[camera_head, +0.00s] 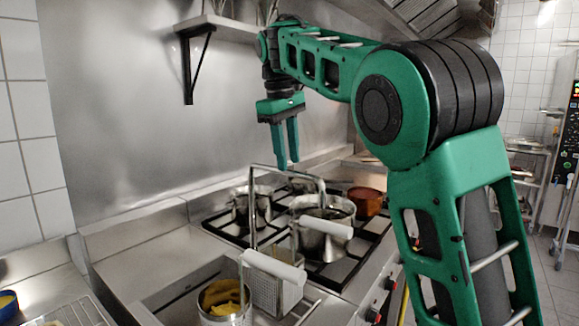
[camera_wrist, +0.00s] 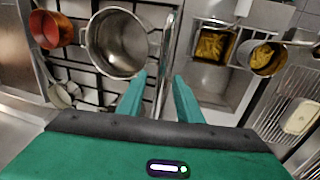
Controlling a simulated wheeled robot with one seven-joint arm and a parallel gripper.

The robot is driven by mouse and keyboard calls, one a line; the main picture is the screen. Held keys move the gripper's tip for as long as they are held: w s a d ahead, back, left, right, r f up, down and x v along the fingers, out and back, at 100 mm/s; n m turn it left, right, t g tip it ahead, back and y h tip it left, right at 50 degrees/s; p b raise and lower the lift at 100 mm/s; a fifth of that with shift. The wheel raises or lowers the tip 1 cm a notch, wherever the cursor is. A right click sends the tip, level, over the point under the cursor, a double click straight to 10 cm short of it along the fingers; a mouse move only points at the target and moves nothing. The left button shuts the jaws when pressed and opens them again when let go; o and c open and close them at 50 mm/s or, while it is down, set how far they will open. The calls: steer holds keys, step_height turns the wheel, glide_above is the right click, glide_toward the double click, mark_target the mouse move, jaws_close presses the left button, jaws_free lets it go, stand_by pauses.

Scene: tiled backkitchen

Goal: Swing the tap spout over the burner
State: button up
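The tap spout (camera_head: 286,172) is a thin metal pipe. In the head view it runs from an upright pipe on the left to a downturned end above a steel pot. The burners (camera_head: 340,262) lie under black grates on the stove; a bare one is hard to single out. My gripper (camera_head: 287,166) points down just above the spout, fingers apart and empty. In the wrist view, the spout (camera_wrist: 164,65) shows as a bright rod lined up between the open fingers (camera_wrist: 160,76). I cannot tell whether the fingertips reach down past it.
A large steel pot (camera_wrist: 120,45), a copper pan (camera_head: 366,201) and another pot (camera_head: 242,205) stand on the stove. A sink (camera_wrist: 222,80) holds a food-filled basket and a pan (camera_wrist: 264,62). A shelf (camera_head: 220,26) juts from the back wall.

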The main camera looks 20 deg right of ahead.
steer(key=shift+w+d+f, duration=0.15)
steer(key=shift+f, duration=1)
